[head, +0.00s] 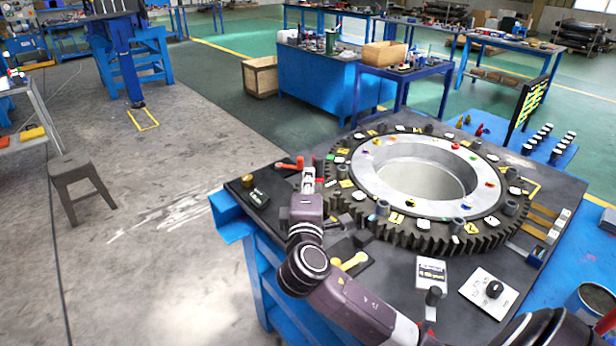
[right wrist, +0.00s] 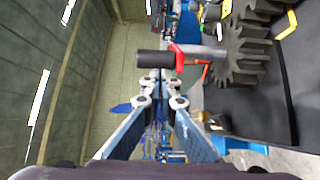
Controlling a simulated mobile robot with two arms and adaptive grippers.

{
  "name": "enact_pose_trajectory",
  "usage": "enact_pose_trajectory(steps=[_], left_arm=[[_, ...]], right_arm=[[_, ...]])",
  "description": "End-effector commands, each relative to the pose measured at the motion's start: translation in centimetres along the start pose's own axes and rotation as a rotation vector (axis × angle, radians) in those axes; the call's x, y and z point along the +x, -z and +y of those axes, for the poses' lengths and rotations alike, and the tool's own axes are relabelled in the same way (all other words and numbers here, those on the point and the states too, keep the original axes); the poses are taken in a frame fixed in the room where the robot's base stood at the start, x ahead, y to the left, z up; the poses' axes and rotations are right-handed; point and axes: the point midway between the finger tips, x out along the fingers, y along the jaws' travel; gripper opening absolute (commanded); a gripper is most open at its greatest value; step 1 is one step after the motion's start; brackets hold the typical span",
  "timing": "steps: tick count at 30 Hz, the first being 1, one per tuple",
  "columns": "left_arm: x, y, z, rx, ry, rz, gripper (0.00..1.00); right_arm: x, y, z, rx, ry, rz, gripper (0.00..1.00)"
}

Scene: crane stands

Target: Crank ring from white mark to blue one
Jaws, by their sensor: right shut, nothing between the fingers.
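The big dark toothed ring (head: 464,240) lies flat on the bench around a pale metal hub (head: 350,178). Small coloured dots and white and yellow tags sit around it; I cannot tell for certain which are the white and blue marks. My right gripper (head: 308,172) is at the ring's left side, shut and empty. In the right wrist view, its fingertips (right wrist: 160,90) are just short of a black crank handle (right wrist: 153,58) with a red arm (right wrist: 179,56) and grey shaft (right wrist: 205,52). Ring teeth (right wrist: 240,55) show to the right. My left gripper is not in view.
A stool (head: 80,185) stands on the left floor. Open floor lies left of the bench.

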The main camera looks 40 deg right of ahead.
Motion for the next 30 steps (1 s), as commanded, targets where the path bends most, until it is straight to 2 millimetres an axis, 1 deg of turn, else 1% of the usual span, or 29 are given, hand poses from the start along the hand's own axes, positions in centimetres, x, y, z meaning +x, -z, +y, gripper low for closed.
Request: enact_pose_trajectory(steps=[1, 14, 22, 30], left_arm=[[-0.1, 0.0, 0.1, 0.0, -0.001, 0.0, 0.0], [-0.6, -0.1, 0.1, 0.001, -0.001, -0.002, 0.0], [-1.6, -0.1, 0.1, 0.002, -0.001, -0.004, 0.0], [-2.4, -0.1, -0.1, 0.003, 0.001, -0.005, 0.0]], right_arm=[[0.1, -0.3, 0.1, -0.001, 0.0, -0.008, 0.0], [0.1, -1.4, 0.1, -0.003, 0.001, -0.015, 0.0], [0.4, -3.5, 0.1, -0.004, 0.001, -0.014, 0.0], [1.2, -5.9, 0.1, -0.004, 0.0, -0.013, 0.0]])
